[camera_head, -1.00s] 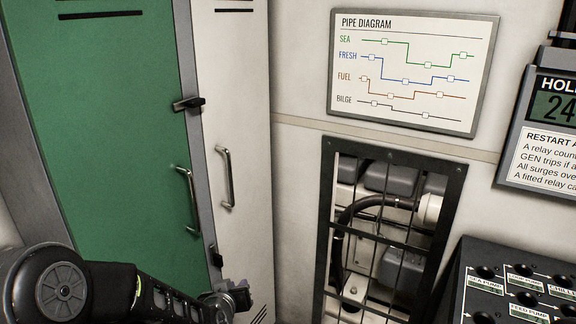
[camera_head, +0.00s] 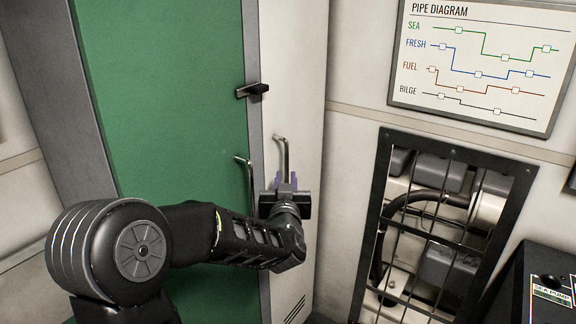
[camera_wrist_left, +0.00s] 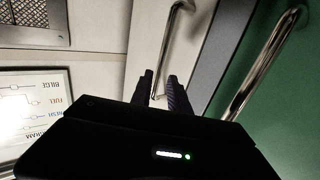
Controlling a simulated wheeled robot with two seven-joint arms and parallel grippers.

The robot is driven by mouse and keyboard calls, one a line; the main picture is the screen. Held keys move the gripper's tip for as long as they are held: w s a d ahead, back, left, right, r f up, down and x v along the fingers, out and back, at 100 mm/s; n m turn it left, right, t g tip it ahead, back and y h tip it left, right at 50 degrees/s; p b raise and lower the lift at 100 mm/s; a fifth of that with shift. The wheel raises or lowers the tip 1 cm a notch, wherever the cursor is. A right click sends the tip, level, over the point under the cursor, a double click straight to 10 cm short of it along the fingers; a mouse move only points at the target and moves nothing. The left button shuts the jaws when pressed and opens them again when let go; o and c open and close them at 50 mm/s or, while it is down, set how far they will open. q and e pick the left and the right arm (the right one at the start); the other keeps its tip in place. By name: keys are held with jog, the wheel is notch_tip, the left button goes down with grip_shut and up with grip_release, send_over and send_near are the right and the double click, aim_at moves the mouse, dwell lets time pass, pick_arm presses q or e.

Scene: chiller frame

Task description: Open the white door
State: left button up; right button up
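The white door (camera_head: 300,60) is the narrow panel right of the green door and looks shut. Its upright metal handle (camera_head: 282,152) shows above my left gripper (camera_head: 287,181); the handle's lower part is hidden by the gripper. In the left wrist view, the white door's handle (camera_wrist_left: 171,35) runs down toward the gap between my two dark fingers (camera_wrist_left: 161,80). The fingers stand apart, and the handle seems to lie between them; I cannot tell whether they touch it. My right gripper is not in view.
The green door (camera_head: 165,90) has its own handle (camera_head: 246,170), close to the left of my gripper. A black latch (camera_head: 252,90) sits on the grey strip between the doors. A barred opening (camera_head: 445,225) and a control panel (camera_head: 550,285) are at the right.

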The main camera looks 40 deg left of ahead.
aim_at(286, 166)
pick_arm(q)
jog(key=p+x, duration=0.1)
jog(key=x, duration=0.6)
jog(key=shift+w+a, duration=0.2)
jog(key=shift+w, duration=0.15)
jog(key=shift+c, duration=0.3)
grip_shut()
dwell(0.8)
